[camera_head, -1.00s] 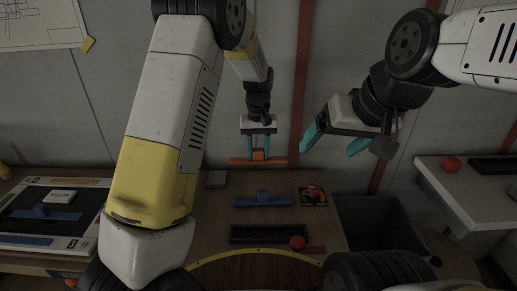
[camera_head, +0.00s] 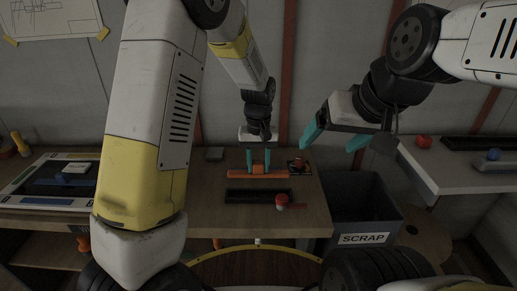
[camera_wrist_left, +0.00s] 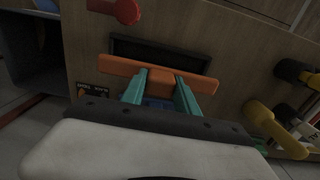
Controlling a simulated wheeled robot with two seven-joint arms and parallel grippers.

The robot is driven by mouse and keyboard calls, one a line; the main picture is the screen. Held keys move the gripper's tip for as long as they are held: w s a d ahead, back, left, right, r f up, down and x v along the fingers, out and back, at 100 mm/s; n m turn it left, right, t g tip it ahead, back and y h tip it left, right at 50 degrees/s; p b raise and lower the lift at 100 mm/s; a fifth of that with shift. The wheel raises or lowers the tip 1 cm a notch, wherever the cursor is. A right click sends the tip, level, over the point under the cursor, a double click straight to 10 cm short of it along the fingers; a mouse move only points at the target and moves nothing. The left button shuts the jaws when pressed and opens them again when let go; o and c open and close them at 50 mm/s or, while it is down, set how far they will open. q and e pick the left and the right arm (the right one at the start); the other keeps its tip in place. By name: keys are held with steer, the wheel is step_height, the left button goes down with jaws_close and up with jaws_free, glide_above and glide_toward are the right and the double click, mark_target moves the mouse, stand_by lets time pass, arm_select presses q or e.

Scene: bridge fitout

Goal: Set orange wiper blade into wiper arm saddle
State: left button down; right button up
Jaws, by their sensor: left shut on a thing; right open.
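My left gripper (camera_head: 258,168) is shut on the orange wiper blade (camera_head: 240,174), holding it by its middle block. In the left wrist view the blade (camera_wrist_left: 118,66) lies crosswise in the fingers (camera_wrist_left: 160,90). A small part of a blue piece (camera_wrist_left: 157,102) shows between the fingers, lower in that picture; in the head view it is hidden behind the blade and gripper. I cannot tell whether the blade touches anything or which piece is the wiper arm saddle. My right gripper (camera_head: 330,140) is open and empty, up at the right.
A long black tray (camera_head: 258,196) and a red knobbed piece (camera_head: 282,201) are on the workbench (camera_head: 305,222). A dark card (camera_head: 299,167) and grey block (camera_head: 214,154) lie farther back. A scrap bin (camera_head: 365,215) stands right; a framed board (camera_head: 40,196) lies left.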

mark_target(259, 179)
arm_select(q)
steer(key=shift+s, duration=0.5)
steer(key=shift+f, duration=0.15)
steer(key=shift+f, duration=2.3)
steer(key=shift+f, duration=0.15)
steer(key=shift+f, duration=0.95)
steer(key=shift+f, duration=0.2)
steer(key=shift+f, duration=0.3)
steer(key=c, duration=0.9)
jaws_free()
